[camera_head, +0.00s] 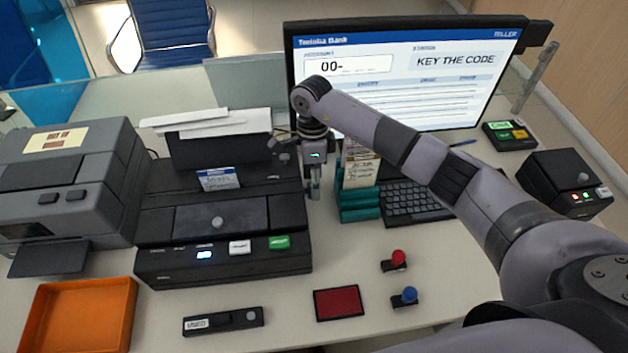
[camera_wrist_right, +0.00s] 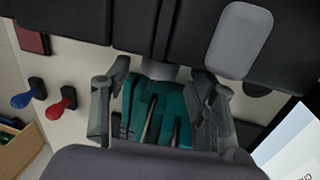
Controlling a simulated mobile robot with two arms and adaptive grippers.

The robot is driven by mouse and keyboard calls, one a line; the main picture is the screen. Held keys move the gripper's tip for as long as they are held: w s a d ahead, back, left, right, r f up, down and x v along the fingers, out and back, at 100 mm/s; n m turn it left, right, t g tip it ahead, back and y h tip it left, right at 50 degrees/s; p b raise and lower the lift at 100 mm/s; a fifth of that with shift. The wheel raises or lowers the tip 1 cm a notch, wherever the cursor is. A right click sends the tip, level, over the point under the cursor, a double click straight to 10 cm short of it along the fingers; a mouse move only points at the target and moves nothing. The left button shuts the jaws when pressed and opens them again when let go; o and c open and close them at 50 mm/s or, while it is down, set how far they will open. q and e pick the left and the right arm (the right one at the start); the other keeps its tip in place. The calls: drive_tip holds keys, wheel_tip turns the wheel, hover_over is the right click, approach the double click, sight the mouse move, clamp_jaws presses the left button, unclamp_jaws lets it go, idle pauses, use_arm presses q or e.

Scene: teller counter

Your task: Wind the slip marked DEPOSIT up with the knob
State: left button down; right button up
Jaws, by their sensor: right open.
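A slip with a blue heading (camera_head: 218,179) stands up out of the top of the black printer (camera_head: 222,262); its lettering is too small to read. My right gripper (camera_head: 313,186) points down beside the printer's right side. In the right wrist view, the right gripper (camera_wrist_right: 162,88) is open, with its fingers apart. A grey knob-like part (camera_wrist_right: 160,70) on the printer's side shows between the fingertips; I cannot tell whether they touch it. In the head view my gripper hides this part. My left gripper is not in view.
A teal rack (camera_head: 358,213) with slips stands close right of my right gripper. The keyboard (camera_head: 412,202) and monitor (camera_head: 400,75) lie beyond. Red (camera_head: 397,259) and blue (camera_head: 408,296) stamps, a red pad (camera_head: 337,304) and an orange tray (camera_head: 80,315) are in front.

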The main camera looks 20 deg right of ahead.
drive_tip(key=shift+s+f, duration=0.15)
drive_tip(key=shift+f, duration=0.65)
drive_tip(key=shift+c, duration=0.3)
drive_tip(key=c, duration=1.1)
